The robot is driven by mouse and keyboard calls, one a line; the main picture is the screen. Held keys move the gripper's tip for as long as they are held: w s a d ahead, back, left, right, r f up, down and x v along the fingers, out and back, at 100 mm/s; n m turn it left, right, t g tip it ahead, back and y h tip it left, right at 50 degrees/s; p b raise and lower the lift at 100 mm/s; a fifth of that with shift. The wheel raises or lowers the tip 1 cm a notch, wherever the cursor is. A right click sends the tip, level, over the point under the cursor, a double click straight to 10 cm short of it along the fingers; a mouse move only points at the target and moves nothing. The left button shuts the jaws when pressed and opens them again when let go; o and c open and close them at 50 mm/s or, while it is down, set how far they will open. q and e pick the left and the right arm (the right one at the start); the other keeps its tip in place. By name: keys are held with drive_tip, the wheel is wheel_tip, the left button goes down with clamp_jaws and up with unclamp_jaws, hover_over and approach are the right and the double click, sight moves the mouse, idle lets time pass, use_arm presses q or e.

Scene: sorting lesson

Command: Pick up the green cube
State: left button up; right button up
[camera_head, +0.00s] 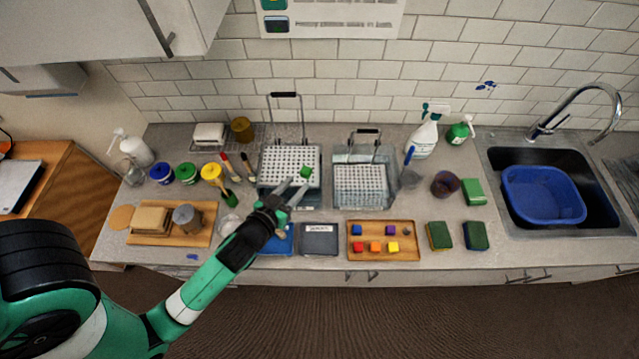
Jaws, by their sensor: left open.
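My left gripper (294,186) reaches in from the lower left. Its two fingers are spread apart and point toward the cube, just short of it in the picture. Nothing shows between the fingers. I cannot tell the gripper's height above the rack. My right gripper is not in view.
A wooden tray (412,252) holds several coloured cubes. Sponges (440,236), spray bottles (425,135) and a sink with a blue basin (543,195) lie further right. Paint jars (187,173) stand left.

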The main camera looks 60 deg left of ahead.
sight(305, 172)
use_arm(q)
drive_tip(key=shift+g, duration=0.3)
drive_tip(key=w+a+f, duration=0.6)
drive_tip(key=a, duration=0.1)
drive_tip(key=shift+w+a+f, duration=0.15)
drive_tip(key=shift+w+f, duration=0.1)
drive_tip(key=shift+f, duration=0.15)
clamp_jaws()
